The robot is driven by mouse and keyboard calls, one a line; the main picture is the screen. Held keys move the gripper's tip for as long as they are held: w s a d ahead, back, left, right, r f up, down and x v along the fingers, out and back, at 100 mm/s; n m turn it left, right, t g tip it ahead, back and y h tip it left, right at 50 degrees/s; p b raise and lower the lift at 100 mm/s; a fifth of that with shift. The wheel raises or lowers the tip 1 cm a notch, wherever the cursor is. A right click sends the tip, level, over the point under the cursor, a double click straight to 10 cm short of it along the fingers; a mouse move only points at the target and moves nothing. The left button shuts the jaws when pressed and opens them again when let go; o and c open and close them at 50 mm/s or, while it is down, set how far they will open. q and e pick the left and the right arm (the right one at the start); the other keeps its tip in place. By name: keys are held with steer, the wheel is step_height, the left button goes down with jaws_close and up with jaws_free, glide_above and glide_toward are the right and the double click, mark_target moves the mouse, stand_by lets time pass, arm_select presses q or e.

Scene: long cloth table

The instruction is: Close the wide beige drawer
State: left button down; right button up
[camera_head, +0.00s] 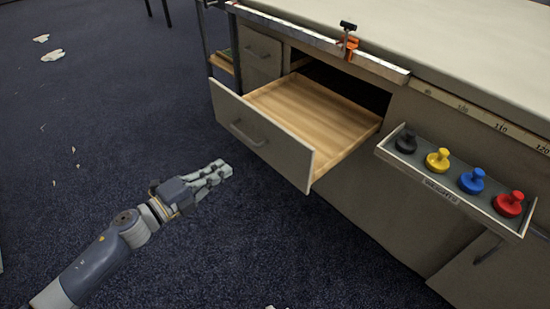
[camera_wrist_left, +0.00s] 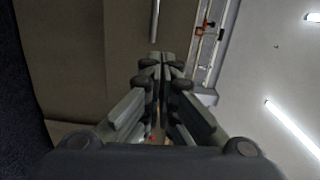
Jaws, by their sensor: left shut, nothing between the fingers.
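The wide beige drawer (camera_head: 262,137) is pulled well out of the cabinet under the table in the head view. Its wooden inside (camera_head: 318,112) is empty, and a grey handle (camera_head: 248,134) is on its front. My left gripper (camera_head: 226,170) is shut and empty, in front of the drawer and low, near its front panel and apart from it in the picture. In the left wrist view, the shut fingers (camera_wrist_left: 163,62) point toward a beige panel (camera_wrist_left: 125,40) with a metal bar. My right gripper is not in view.
A small tray (camera_head: 455,188) with black, yellow, blue and red knobbed pieces juts from the table side at right. An orange clamp (camera_head: 347,45) sits on the table edge above the drawer. The carpet (camera_head: 110,100) at left is mostly clear, with paper scraps.

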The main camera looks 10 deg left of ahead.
arm_select(q)
steer(key=d+m, duration=0.1)
glide_toward(274, 139)
steer(key=shift+h, duration=0.3)
steer(key=x, duration=0.5)
steer(key=shift+w+f, duration=0.2)
steer(key=shift+w, duration=0.2)
steer(key=shift+w+d, duration=0.45)
steer(key=shift+w, duration=0.05)
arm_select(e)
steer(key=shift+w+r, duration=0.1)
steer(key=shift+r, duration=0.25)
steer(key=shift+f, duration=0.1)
